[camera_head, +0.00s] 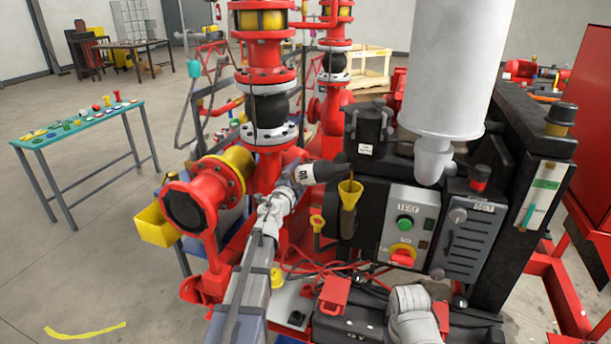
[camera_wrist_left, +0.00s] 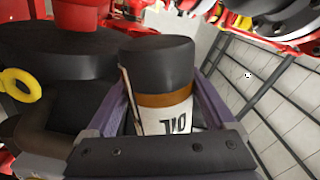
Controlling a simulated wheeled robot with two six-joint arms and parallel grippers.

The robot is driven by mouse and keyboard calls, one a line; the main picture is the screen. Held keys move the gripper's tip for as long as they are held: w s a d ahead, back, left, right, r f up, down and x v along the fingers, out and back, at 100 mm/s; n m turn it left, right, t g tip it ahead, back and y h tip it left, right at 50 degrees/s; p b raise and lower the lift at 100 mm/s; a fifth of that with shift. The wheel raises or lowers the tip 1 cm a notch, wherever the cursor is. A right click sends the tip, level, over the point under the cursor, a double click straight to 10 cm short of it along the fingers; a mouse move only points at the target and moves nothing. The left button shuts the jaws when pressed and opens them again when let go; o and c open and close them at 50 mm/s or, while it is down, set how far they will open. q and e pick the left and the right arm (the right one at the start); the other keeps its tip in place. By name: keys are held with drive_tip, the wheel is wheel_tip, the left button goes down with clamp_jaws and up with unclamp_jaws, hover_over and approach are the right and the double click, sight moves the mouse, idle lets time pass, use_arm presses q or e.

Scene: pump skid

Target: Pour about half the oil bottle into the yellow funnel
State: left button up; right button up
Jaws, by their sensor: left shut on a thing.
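My left gripper (camera_head: 298,182) is shut on the oil bottle (camera_head: 308,174), which has a white label and a dark neck. The bottle lies tilted far over, nearly level, with its neck pointing right. The yellow funnel (camera_head: 349,194) stands upright on the dark housing, and the bottle's mouth is just above it. A thin brownish streak shows between mouth and funnel, too small to be sure of. In the left wrist view, the purple fingers sit on both sides of the bottle (camera_wrist_left: 163,112), showing its black end, brown band and label. The oil level is hidden.
A large white cylinder (camera_head: 455,70) hangs right of the funnel. A control panel (camera_head: 408,225) with green and red buttons is below it. Red pipework with a black-faced flange (camera_head: 187,208) stands left of my arm. A teal table (camera_head: 80,125) with small parts is farther left.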

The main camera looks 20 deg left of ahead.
use_arm(q)
drive_tip(key=shift+a+r+m+p, duration=0.15)
drive_tip(key=shift+r+m+p, duration=0.35)
drive_tip(key=shift+r+p, duration=0.1)
idle(3.3)
idle(0.5)
drive_tip(key=shift+f+n+b, duration=0.4)
drive_tip(key=shift+f+b, duration=0.15)
drive_tip(key=shift+d+f+n+b, duration=0.3)
drive_tip(key=shift+f+n+b, duration=0.25)
drive_tip(key=shift+n, duration=0.35)
drive_tip(key=shift+d+f+n+b, duration=0.55)
drive_tip(key=shift+f+n+b, duration=0.15)
drive_tip(key=shift+n, duration=0.35)
drive_tip(key=shift+d+f+n+b, duration=0.5)
drive_tip(key=shift+f+n+b, duration=0.2)
drive_tip(key=shift+n, duration=0.35)
